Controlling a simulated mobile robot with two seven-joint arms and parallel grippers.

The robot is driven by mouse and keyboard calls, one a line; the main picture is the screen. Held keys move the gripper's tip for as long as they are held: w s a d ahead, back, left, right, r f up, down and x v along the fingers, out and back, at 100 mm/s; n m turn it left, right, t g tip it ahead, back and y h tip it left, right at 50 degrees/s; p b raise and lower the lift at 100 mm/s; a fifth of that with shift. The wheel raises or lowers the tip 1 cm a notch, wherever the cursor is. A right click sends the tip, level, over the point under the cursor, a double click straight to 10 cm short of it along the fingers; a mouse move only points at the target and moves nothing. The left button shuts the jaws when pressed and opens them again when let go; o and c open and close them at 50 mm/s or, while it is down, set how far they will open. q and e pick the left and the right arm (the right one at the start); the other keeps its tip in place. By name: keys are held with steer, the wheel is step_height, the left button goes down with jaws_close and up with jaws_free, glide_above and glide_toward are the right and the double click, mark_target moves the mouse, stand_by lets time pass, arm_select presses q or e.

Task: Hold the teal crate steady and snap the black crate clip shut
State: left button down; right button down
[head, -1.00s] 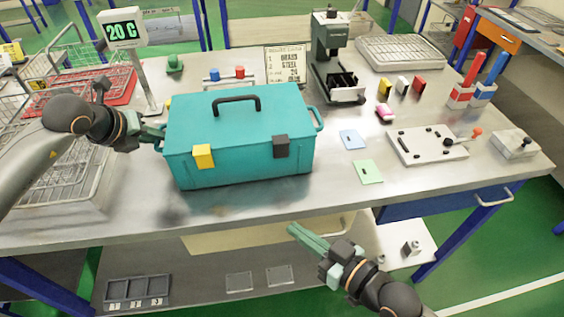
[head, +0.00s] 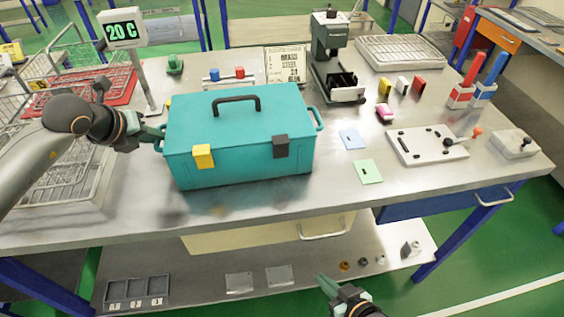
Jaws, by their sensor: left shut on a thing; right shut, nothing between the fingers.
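The teal crate (head: 240,166) stands on the metal table left of centre, its lid down and a black handle on top. The black crate clip (head: 281,147) is at the right of its front face; I cannot tell whether it is fully latched. A yellow clip (head: 203,156) is at the left of the front. My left gripper (head: 158,137) is shut on the crate's left side, at its handle. My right gripper (head: 322,283) is shut and empty, low in front of the table, apart from the crate and partly cut off by the bottom edge.
A dark green press (head: 331,48) stands behind the crate to the right. Blue and green cards (head: 367,172) and a white fixture plate (head: 428,146) lie to the right. A temperature display (head: 123,29) stands at the back left. The table's front strip is clear.

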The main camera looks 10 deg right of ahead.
steer(key=shift+s+d+f, duration=0.3)
steer(key=shift+s+f, duration=0.1)
steer(key=shift+f, duration=0.1)
arm_select(q)
steer(key=c, duration=0.8)
jaws_free()
steer(key=v, duration=1.2)
steer(key=shift+a, duration=0.1)
